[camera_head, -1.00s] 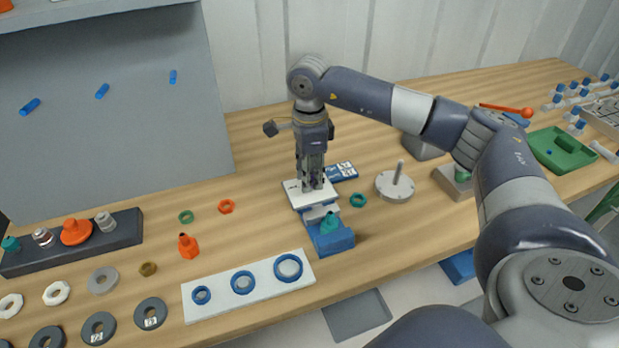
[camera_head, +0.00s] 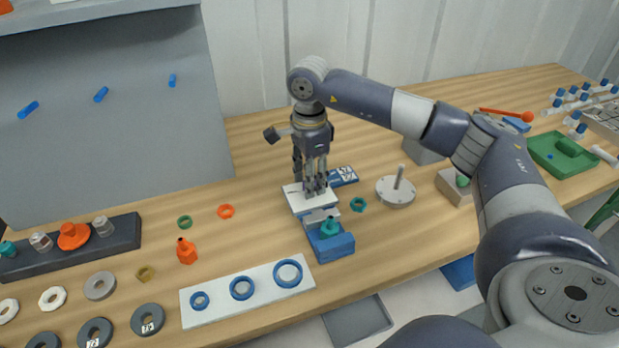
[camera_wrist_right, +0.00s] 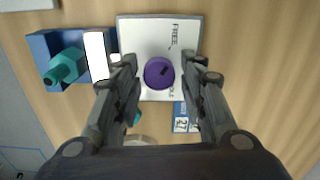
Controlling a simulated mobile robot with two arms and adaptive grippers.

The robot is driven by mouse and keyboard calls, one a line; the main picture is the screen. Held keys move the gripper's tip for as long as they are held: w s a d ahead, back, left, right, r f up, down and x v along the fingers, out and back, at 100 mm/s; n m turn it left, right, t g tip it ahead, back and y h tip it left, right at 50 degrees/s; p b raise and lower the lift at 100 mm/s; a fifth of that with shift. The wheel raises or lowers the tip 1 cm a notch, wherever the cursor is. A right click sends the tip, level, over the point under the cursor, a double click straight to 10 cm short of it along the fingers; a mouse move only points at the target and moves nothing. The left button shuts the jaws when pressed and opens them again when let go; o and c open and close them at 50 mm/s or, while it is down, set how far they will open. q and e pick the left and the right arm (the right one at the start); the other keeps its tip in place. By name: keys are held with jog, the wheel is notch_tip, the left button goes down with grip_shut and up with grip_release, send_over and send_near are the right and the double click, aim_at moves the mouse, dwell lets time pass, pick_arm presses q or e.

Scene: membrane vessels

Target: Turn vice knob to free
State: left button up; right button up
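The vice knob (camera_wrist_right: 158,73) is a round purple knob with a dark mark on top. It sits on a white plate (camera_wrist_right: 142,32) printed FREE near one corner; a second word is partly hidden. In the head view the plate (camera_head: 297,200) lies behind the blue vice (camera_head: 335,246), and the knob is hidden by my fingers. A teal part (camera_wrist_right: 66,67) sits in the vice. My right gripper (camera_wrist_right: 161,70) points down over the plate, open, with one finger on each side of the knob and gaps visible between. My left gripper is not in view.
A blue-and-white number card (camera_head: 343,176) lies behind the plate. A teal nut (camera_head: 358,204) and a grey disc with a post (camera_head: 396,191) are to the right. A white board with blue rings (camera_head: 216,311) and an orange fitting (camera_head: 186,251) are to the left.

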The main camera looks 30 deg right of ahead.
dwell(0.3)
notch_tip(320, 180, up, 12)
dwell(0.5)
dwell(0.3)
